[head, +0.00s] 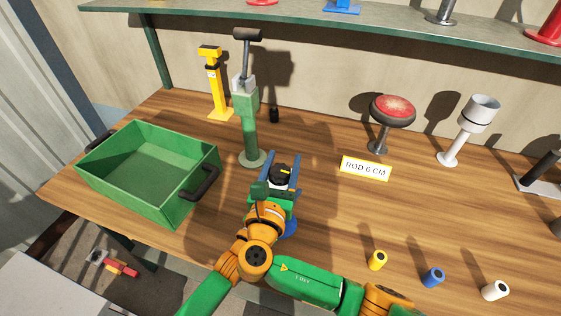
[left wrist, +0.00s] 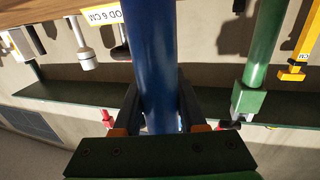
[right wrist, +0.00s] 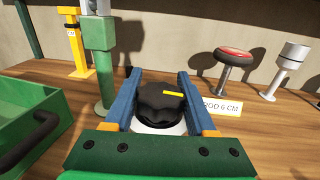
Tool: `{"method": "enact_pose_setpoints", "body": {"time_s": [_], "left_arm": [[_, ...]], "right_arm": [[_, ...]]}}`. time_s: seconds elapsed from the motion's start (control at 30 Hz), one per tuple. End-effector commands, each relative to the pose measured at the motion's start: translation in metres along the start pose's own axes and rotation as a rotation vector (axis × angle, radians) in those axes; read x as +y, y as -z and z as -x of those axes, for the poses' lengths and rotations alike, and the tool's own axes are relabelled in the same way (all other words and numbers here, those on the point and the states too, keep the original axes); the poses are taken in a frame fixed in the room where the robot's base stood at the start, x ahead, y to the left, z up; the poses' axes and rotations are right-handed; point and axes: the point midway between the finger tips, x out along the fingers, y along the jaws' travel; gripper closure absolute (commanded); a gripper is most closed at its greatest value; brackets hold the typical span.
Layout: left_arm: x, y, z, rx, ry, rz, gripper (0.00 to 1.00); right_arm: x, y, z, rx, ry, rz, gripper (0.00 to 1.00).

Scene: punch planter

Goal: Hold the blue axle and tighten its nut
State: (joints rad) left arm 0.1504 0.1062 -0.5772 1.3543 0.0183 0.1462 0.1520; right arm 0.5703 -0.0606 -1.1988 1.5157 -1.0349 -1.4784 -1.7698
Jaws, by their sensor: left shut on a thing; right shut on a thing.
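The nut is a black knob with a yellow mark (head: 281,178) on top of the blue axle. My right gripper (head: 281,176) is shut on it from above the table, and the right wrist view shows the nut (right wrist: 160,103) between the blue fingers (right wrist: 158,98). The blue axle (left wrist: 155,60) fills the middle of the left wrist view, which is upside down. My left gripper (left wrist: 158,110) is shut around the axle. In the head view only the axle's blue foot (head: 289,229) shows, and my right arm hides most of it.
A green crate (head: 183,205) stands left. A green post (head: 249,135) and a yellow post (head: 213,85) stand behind. A "ROD 6 CM" sign (head: 365,168) and a red-topped stool shape (head: 392,110) are right.

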Motion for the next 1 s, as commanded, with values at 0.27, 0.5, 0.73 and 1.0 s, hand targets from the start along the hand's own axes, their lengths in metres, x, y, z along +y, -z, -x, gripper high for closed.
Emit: {"method": "enact_pose_setpoints", "body": {"time_s": [0.27, 0.5, 0.73, 1.0], "left_arm": [[0.0014, -0.0006, 0.0005, 0.0, -0.003, 0.0, 1.0], [0.0014, -0.0008, 0.0005, 0.0, -0.003, 0.0, 1.0], [0.0013, -0.001, 0.0005, -0.001, -0.002, 0.001, 1.0], [0.001, -0.0012, 0.0005, -0.002, -0.002, 0.002, 1.0]], "right_arm": [[-0.0027, 0.0004, -0.0004, 0.001, 0.08, -0.001, 1.0], [-0.0034, 0.0003, -0.0001, 0.0, 0.096, 0.0, 1.0], [-0.0034, 0.0005, -0.0001, 0.001, 0.095, 0.001, 1.0], [-0.0032, 0.0004, 0.0001, 0.0, 0.094, 0.001, 0.14]]}}
